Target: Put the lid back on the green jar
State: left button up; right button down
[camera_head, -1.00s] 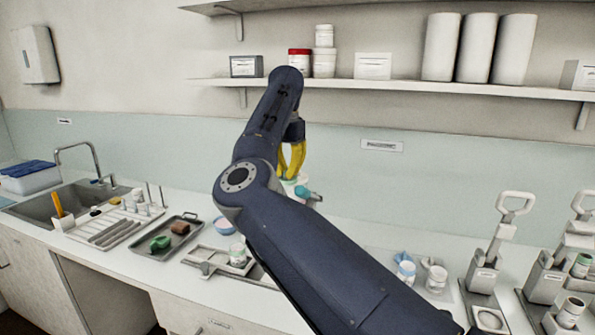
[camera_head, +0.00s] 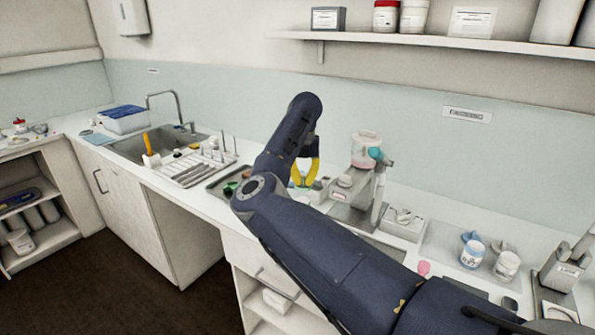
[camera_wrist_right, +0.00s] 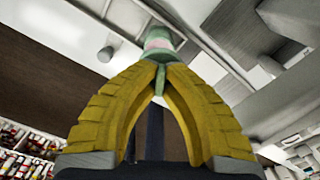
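My right gripper (camera_head: 305,172) points down over the worktop in the head view, its yellow fingers left of the mill. In the right wrist view its fingertips (camera_wrist_right: 160,72) close on a thin green part (camera_wrist_right: 160,80). This joins a wider pale green piece with a pinkish patch (camera_wrist_right: 158,43) beyond the tips. It seems to be the green lid, but I cannot tell whether a jar is under it. In the head view a bit of mint green (camera_head: 301,189) shows just below the fingers. The green jar is not clearly visible; my arm hides part of the bench. My left gripper is out of view.
The mill (camera_head: 366,150) with its clear hopper stands right of the gripper. A blue-labelled jar (camera_head: 472,254) and a white jar (camera_head: 507,266) are further right. A pink disc (camera_head: 424,268) lies near the front. A drying rack (camera_head: 195,170) and sink (camera_head: 160,143) are left.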

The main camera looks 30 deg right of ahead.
aim_at(303, 191)
jog(key=shift+a+f, duration=0.1)
jog(key=shift+f, duration=2.25)
jog(key=shift+f, duration=0.65)
dwell(1.3)
jog(key=c, duration=0.9)
grip_release()
jog(key=shift+r, duration=2.25)
